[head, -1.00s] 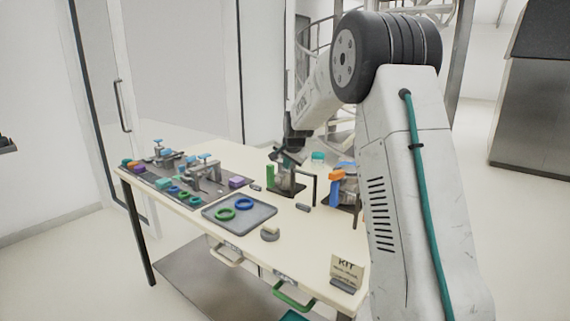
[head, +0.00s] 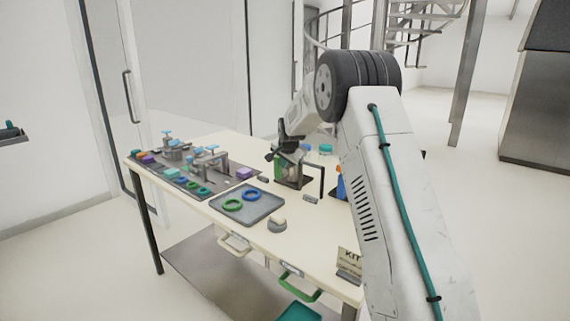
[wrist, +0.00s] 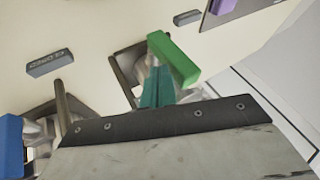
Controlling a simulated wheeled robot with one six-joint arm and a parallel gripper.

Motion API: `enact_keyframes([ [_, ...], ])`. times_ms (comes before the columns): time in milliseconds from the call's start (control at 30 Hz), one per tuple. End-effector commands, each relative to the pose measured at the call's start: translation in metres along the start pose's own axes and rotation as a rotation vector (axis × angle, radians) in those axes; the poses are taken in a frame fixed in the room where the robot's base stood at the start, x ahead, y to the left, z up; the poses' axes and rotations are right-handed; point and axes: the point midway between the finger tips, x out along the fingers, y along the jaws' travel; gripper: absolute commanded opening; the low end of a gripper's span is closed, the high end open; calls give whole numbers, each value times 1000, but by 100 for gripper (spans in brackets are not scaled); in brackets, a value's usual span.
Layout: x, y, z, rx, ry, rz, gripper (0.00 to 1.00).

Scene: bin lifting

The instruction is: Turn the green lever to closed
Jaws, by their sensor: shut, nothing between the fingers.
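The green lever (head: 278,167) stands on its dark-framed fixture on the table, partly hidden by my gripper in the head view. In the wrist view the green lever (wrist: 174,58) is a bright green bar lying slantwise just beyond teal fingers. My gripper (head: 281,156) is low at the lever. It also shows in the wrist view (wrist: 155,80), with its teal fingers together and empty, right beside the lever; I cannot tell whether they touch it. A grey block marked CLOSED (wrist: 50,62) lies on the table to the left of the lever.
A blue lever (wrist: 10,147) stands at the left edge of the wrist view. A dark upright frame (head: 322,178) stands right of the green lever. A grey tray (head: 262,212) with a green ring and a blue ring lies in front. A small grey block (wrist: 187,17) lies beyond.

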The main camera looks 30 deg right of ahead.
Motion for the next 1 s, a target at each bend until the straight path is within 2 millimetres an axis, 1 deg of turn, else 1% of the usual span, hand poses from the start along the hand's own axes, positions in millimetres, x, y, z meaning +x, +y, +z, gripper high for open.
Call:
enact_keyframes([
  [767,1,-1,-11,-33,-18,107,0],
  [1000,2,-6,-15,-70,-39,207,0],
])
